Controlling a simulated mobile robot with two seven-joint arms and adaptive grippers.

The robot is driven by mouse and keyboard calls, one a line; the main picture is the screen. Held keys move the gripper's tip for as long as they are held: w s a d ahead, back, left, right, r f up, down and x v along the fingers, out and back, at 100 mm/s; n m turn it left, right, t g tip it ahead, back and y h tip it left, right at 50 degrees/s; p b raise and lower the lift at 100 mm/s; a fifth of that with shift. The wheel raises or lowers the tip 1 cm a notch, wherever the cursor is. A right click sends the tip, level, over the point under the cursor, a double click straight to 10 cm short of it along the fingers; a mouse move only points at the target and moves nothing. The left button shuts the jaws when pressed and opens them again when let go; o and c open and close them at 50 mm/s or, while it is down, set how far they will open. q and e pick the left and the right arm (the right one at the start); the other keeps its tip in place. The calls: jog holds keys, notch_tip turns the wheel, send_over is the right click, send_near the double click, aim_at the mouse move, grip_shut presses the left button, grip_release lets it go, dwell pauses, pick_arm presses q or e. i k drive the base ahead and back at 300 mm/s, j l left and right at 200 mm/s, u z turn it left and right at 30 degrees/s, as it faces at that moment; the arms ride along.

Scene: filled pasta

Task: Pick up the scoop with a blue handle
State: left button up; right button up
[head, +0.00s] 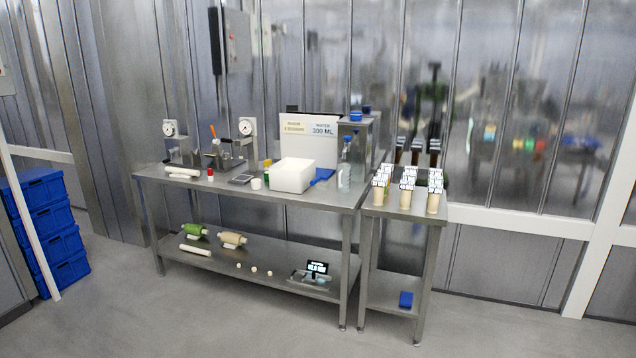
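A blue object (323,175), which looks like the scoop with a blue handle, lies on the top of the steel table (230,196), just right of a white box (291,175). It is small in the view, so I cannot make out its handle and bowl separately. The white box stands close to its left side and a clear bottle (344,172) with a blue top stands to its right. Neither of my grippers shows in the head view.
A smaller steel table (398,213) on the right holds several labelled cups (407,190). Dials, a scale and rollers stand at the left of the long table. A sign (308,138) stands behind. Blue crates (52,230) are stacked far left. The grey floor (210,310) in front is clear.

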aim_at(317, 181)
jog(key=i+u, duration=0.1)
jog(key=i, duration=1.7)
